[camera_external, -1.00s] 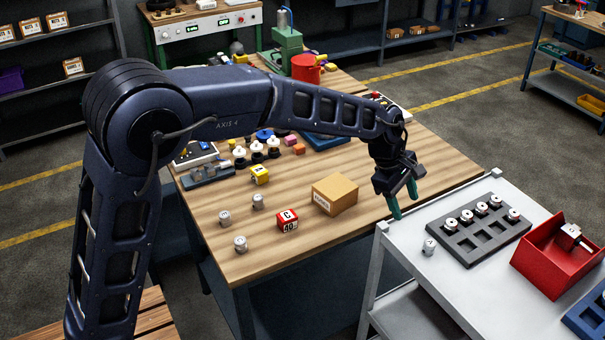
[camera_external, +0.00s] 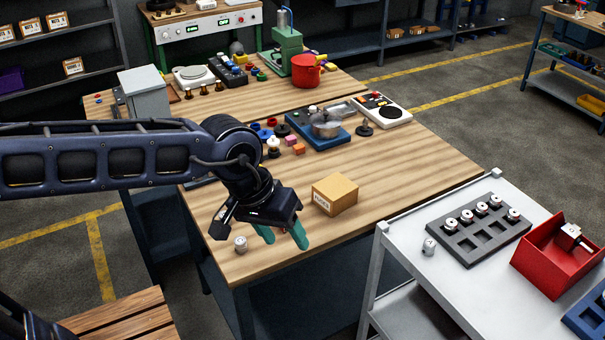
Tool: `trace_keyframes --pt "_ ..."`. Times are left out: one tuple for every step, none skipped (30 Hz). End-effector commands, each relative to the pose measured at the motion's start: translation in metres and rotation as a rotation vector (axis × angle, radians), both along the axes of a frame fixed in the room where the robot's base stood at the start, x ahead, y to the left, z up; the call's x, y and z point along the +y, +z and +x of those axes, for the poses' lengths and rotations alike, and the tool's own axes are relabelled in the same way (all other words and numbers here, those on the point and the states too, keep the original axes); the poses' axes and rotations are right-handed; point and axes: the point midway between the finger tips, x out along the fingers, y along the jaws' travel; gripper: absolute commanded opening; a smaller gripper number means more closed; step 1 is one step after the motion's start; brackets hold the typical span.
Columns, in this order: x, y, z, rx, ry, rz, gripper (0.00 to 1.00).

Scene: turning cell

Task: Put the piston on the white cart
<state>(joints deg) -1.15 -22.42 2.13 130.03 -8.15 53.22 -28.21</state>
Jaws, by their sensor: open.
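A small silver piston (camera_external: 241,244) stands upright on the wooden table (camera_external: 420,165) near its front left corner. My gripper (camera_external: 286,243) is over the front of the table, to the right of this piston, pointing down, open and empty. My gripper and wrist hide the area where two other pistons and a red cube showed before. The white cart (camera_external: 400,255) stands at the right of the table. One similar piston (camera_external: 429,247) stands on its bare left part, beside a dark grey tray (camera_external: 467,253).
A cardboard box (camera_external: 335,194) sits on the table right of my gripper. The tray holds several white-topped parts in its back row. A red bin (camera_external: 550,262) and a blue bin (camera_external: 588,318) are at the cart's right. The table's right side is clear.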

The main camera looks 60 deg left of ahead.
Motion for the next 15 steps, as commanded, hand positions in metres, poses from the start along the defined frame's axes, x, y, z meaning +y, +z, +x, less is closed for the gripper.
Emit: trace_keyframes --pt "-0.001 -0.001 -0.018 -0.014 -0.052 0.029 0.54" --pt "-0.002 -0.002 -0.028 -0.022 -0.085 0.047 0.54" --pt "-0.002 -0.004 -0.041 -0.03 -0.129 0.072 0.54" --pt "-0.002 -0.005 -0.05 -0.036 -0.162 0.091 0.54" --pt "-0.003 -0.008 -0.06 -0.042 -0.194 0.109 0.54" --pt "-0.003 -0.011 -0.072 -0.048 -0.238 0.134 0.54" --pt "-0.003 -0.013 -0.081 -0.054 -0.271 0.154 0.54" --pt "-0.003 -0.016 -0.09 -0.059 -0.302 0.173 0.54" --pt "-0.003 -0.019 -0.101 -0.065 -0.343 0.197 0.54" --pt "-0.003 -0.022 -0.109 -0.068 -0.372 0.216 0.54" --pt "-0.003 -0.024 -0.116 -0.073 -0.399 0.233 0.54" --pt "-0.003 -0.028 -0.124 -0.075 -0.431 0.251 0.54" --pt "-0.002 -0.03 -0.13 -0.079 -0.452 0.265 0.54" --pt "-0.002 -0.033 -0.135 -0.081 -0.473 0.279 0.54" --pt "-0.002 -0.035 -0.141 -0.083 -0.496 0.293 0.54"
